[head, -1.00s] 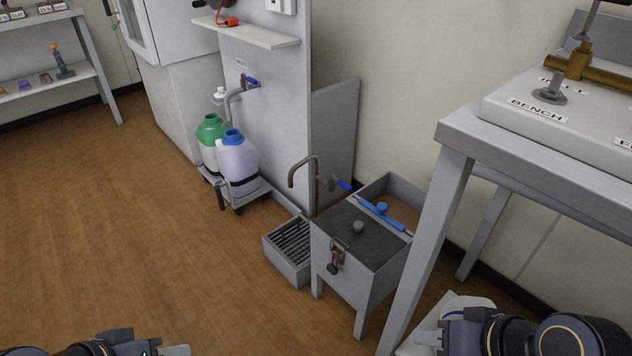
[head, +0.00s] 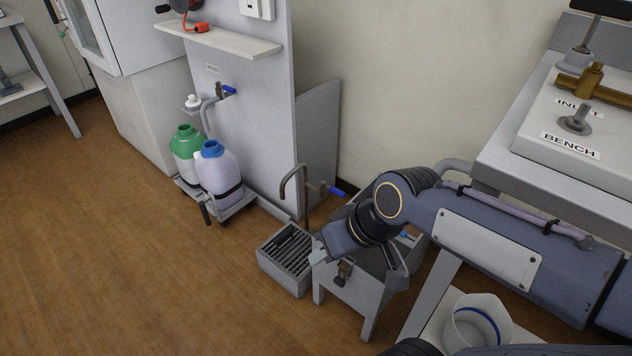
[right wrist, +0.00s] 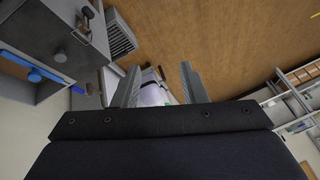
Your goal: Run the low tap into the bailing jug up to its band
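The low tap (head: 300,182) is a bent brownish spout with a blue lever (head: 337,191), standing over a slatted drain box (head: 284,262). The jug (head: 495,338), white with a blue band, stands at the lower right beneath the bench. My right gripper (head: 318,252) reaches over the lidded grey tank, near the drain box and below the tap. In the right wrist view its two fingers (right wrist: 160,85) are apart with nothing between them. Part of the tank top is hidden by my right arm. My left gripper is out of view.
The grey tank (head: 345,295) stands right of the drain box. Green-topped (head: 187,142) and blue-topped (head: 217,172) containers stand on a low trolley by the wall panel. The bench (head: 510,165) is at right. The wooden floor at left is clear.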

